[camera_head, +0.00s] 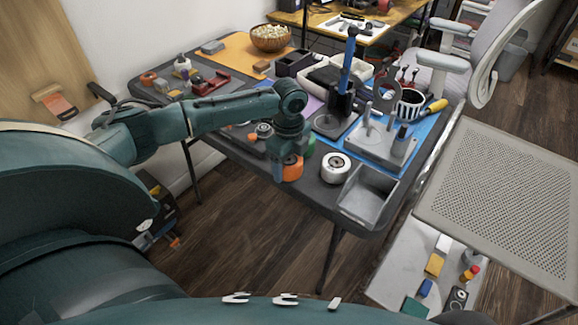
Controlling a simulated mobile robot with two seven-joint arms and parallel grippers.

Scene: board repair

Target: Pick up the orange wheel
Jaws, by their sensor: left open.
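The orange wheel (293,169) stands near the front edge of the dark table. My left arm reaches in from the left, and its gripper (286,156) points down at the wheel. The gripper is open, with a finger in front of the wheel's left side. The gripper covers part of the wheel, and I cannot tell whether they touch. My right gripper is out of view.
A white wheel (335,168) sits close to the right, and a green wheel (308,146) is just behind. A grey metal tray (368,194) is at the front right corner. Tools and fixtures crowd the blue mat (424,130). A perforated grey panel (505,190) stands at the right.

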